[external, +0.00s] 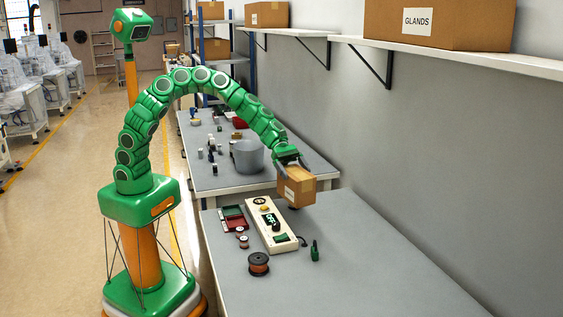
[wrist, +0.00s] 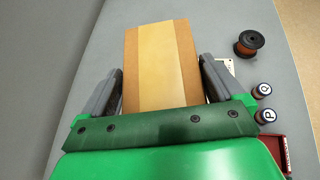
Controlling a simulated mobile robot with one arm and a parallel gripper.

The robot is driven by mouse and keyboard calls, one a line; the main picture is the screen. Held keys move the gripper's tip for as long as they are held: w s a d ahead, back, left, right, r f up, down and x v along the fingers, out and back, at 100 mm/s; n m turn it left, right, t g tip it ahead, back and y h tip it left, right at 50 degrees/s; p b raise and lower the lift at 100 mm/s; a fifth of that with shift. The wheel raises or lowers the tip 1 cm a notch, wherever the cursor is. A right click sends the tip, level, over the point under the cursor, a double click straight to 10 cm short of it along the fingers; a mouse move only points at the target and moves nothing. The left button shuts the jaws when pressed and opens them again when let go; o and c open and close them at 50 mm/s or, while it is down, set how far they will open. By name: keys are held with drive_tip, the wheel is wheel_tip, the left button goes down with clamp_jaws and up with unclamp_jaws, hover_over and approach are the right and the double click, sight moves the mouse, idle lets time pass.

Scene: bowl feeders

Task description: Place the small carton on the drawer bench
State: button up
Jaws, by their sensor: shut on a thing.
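The small carton (external: 298,187) is a brown cardboard box with a pale label and tape. My gripper (external: 292,163) is shut on it from above and holds it over the far part of the near grey bench (external: 390,250). In the wrist view the carton (wrist: 160,50) sits between the two grey fingers of my gripper (wrist: 161,78), its tan tape strip facing the camera. The carton looks raised above the bench top, and its underside is hidden. No drawers show on either bench, so I cannot tell which one is the drawer bench.
The bench behind holds a grey bucket (external: 248,157) and small parts. A shelf (external: 450,55) runs along the wall.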

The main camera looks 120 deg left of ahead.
drive_tip(key=shift+s+d+r, duration=0.1)
drive_tip(key=shift+s+r, duration=0.1)
drive_tip(key=shift+s, duration=0.15)
